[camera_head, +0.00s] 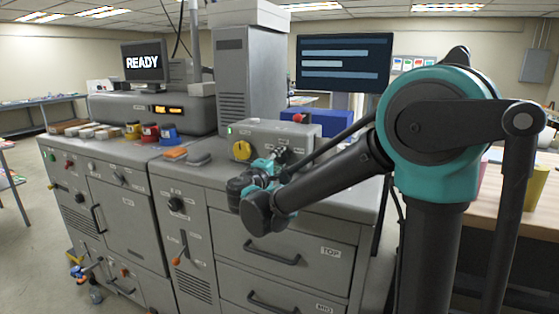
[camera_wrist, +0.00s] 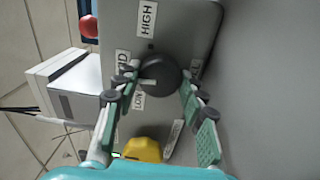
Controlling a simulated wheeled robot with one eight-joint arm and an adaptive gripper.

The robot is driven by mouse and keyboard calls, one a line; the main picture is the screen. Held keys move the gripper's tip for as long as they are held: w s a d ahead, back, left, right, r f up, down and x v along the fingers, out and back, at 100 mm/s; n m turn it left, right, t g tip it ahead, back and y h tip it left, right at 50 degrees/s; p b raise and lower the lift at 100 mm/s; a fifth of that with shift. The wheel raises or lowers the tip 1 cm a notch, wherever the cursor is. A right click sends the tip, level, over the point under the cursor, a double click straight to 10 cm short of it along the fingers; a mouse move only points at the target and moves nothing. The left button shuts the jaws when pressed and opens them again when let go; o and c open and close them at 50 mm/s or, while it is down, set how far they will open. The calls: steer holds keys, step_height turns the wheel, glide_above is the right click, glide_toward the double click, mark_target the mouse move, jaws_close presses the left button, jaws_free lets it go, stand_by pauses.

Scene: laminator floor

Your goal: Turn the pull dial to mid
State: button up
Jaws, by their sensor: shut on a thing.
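The pull dial (camera_wrist: 160,74) is a round dark knob on a grey panel in the wrist view. Labels HIGH (camera_wrist: 147,18), MID (camera_wrist: 122,62) and LOW (camera_wrist: 138,98) stand around its upper and left side. A short pale mark on the knob points left, toward the MID and LOW side; its exact setting is hard to tell. My gripper (camera_wrist: 157,76) is shut on the dial, one finger on its left and one on its right. In the head view my gripper (camera_head: 279,157) is at the front of the grey control box (camera_head: 262,132), where it largely hides the dial.
A yellow knob (camera_head: 242,150) sits left of my gripper; it also shows in the wrist view (camera_wrist: 143,149). A blue bin (camera_head: 325,122) stands behind. Grey drawers (camera_head: 280,245) lie below the counter.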

mark_target(281, 133)
steer(key=shift+m, duration=0.7)
steer(key=o, duration=1.1)
steer(key=shift+o, duration=0.2)
steer(key=o, duration=0.4)
steer(key=r, duration=0.5)
steer(key=w+r, duration=0.1)
steer(key=r, duration=0.1)
steer(key=shift+a+r, duration=0.3)
steer(key=shift+r, duration=0.05)
steer(key=shift+c, duration=0.2)
steer(key=shift+s+d+r, duration=0.15)
steer(key=shift+s+r, duration=0.25)
steer(key=shift+r, duration=0.1)
steer(key=shift+s+d+r, duration=0.15)
steer(key=shift+s+r, duration=0.25)
steer(key=shift+r, duration=0.1)
steer(key=c, duration=0.4)
steer(key=shift+o, duration=0.2)
steer(key=shift+w+d, duration=0.1)
steer(key=shift+w, duration=0.2)
steer(key=shift+s+r, duration=0.1)
steer(key=shift+r, duration=0.05)
